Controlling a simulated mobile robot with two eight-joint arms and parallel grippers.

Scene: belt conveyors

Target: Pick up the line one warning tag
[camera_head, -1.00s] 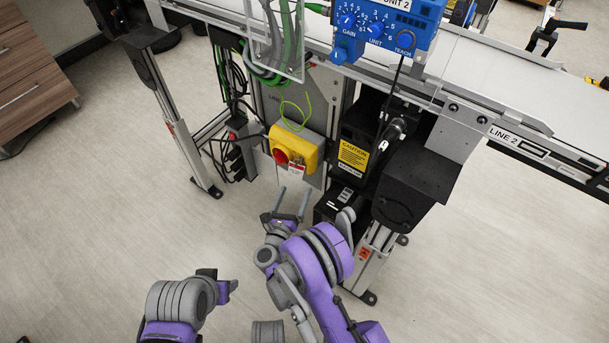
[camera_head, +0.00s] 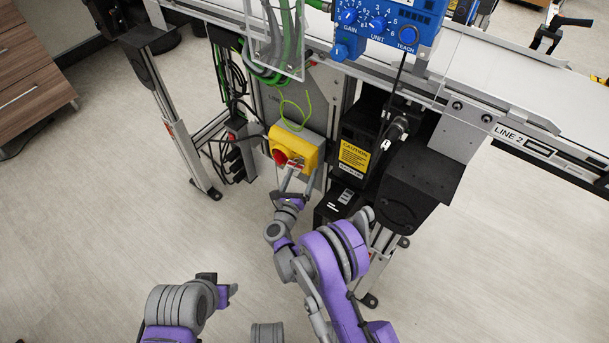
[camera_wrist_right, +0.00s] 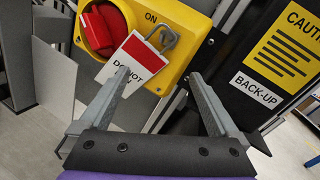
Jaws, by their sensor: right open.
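The warning tag (camera_wrist_right: 134,58) is a white card with a red band and partly hidden "DO NOT" lettering. It hangs from a grey shackle (camera_wrist_right: 158,40) on a yellow switch box (camera_wrist_right: 185,25) with a red knob (camera_wrist_right: 104,28). In the head view the tag (camera_head: 295,165) shows small at the front of the box. My right gripper (camera_wrist_right: 158,80) is open and empty just in front of the box. Its left finger overlaps the tag's lower part in the wrist view; I cannot tell if they touch. My left gripper (camera_head: 230,290) is low, far from the tag; its jaw state is unclear.
A black unit with a yellow caution label (camera_head: 355,157) stands right of the box. The conveyor (camera_head: 500,80), labelled "LINE 2", and a blue control unit (camera_head: 385,25) are above. Green cables (camera_head: 283,45) hang above the box. Floor (camera_head: 100,220) at left is clear.

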